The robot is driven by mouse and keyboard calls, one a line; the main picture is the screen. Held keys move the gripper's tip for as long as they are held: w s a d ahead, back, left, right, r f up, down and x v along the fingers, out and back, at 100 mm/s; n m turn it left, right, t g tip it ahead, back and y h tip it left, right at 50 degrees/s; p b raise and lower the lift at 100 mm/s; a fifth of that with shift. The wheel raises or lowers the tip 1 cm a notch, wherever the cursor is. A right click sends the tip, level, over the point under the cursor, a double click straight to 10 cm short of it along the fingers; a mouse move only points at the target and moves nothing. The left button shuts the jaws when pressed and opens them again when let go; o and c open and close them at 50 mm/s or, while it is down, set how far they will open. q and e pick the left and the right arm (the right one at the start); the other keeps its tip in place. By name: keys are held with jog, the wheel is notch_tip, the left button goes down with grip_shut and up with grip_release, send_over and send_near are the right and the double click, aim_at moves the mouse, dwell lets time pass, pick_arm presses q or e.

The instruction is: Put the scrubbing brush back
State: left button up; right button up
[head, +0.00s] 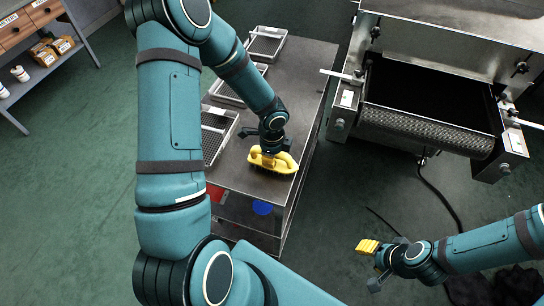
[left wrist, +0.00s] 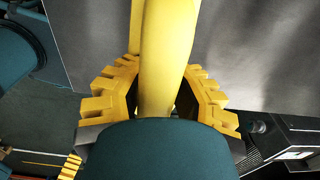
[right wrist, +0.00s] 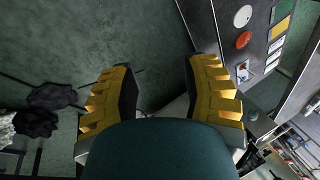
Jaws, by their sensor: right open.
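The yellow scrubbing brush (head: 284,165) is at the near end of the grey metal table, dark bristles down. I cannot tell whether it rests on the top or is just above it. My left gripper (head: 268,155) is over the brush. In the left wrist view its fingers (left wrist: 160,92) are closed around the yellow handle (left wrist: 168,45), one on each side. My right gripper (head: 372,262) is open and empty, low over the floor at the right, away from the table. Its spread fingers show in the right wrist view (right wrist: 160,85).
Several wire-mesh trays (head: 217,132) lie along the table's left side. The table top (head: 300,85) is bare to their right. The dryer's conveyor (head: 425,130) stands at the right, with a cable on the floor. A shelf (head: 50,70) is at the upper left.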

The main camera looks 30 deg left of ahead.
pick_arm(q)
jog(key=shift+o, duration=0.3)
jog(key=shift+s, duration=0.1)
jog(key=shift+r, duration=0.35)
notch_tip(320, 180, up, 11)
jog(key=p, duration=0.3)
jog(key=shift+r+p, duration=0.1)
jog(key=shift+p, duration=0.2)
jog(key=shift+d, duration=0.2)
jog(key=s+d+f+n+h, duration=0.1)
jog(key=s+d+f+n, duration=0.2)
jog(key=d+f+n, duration=0.1)
jog(key=s+d+f+n+t+h, duration=0.1)
jog(key=s+d+f+n, duration=0.2)
jog(key=d+n, duration=0.4)
jog(key=s+d+f+n+t+h, duration=0.1)
jog(key=s+d+f+n, duration=0.2)
jog(key=d+f+n, duration=0.2)
jog(key=shift+d+f+n+h, duration=0.2)
jog(key=shift+d+n+h, duration=0.2)
jog(key=shift+d+n, duration=0.3)
